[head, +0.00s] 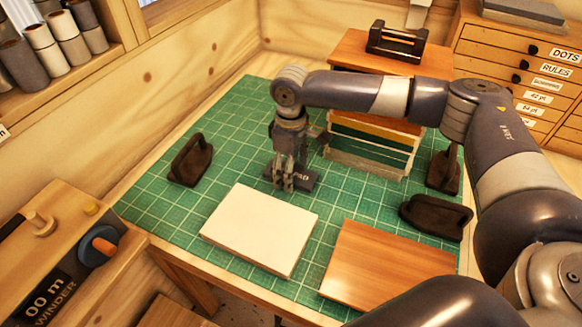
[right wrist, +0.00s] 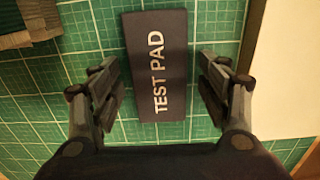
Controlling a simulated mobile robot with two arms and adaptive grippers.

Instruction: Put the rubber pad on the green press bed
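A dark rectangular pad lettered TEST PAD (right wrist: 158,60) lies flat on the green gridded surface (right wrist: 90,20). In the head view the pad (head: 304,180) is partly hidden behind my right gripper (head: 283,186), which points straight down at it. In the right wrist view my right gripper (right wrist: 165,95) is open, with one finger on each side of the pad and gaps on both sides. The green gridded surface (head: 240,125) covers most of the tabletop; I see no other green bed. My left gripper is not in view.
A white slab (head: 260,228) and a brown wooden board (head: 385,265) lie in front of the pad. Dark handled blocks stand at the left (head: 190,160) and right (head: 436,217). A slotted rack (head: 370,150) stands behind. Green surface is clear at back left.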

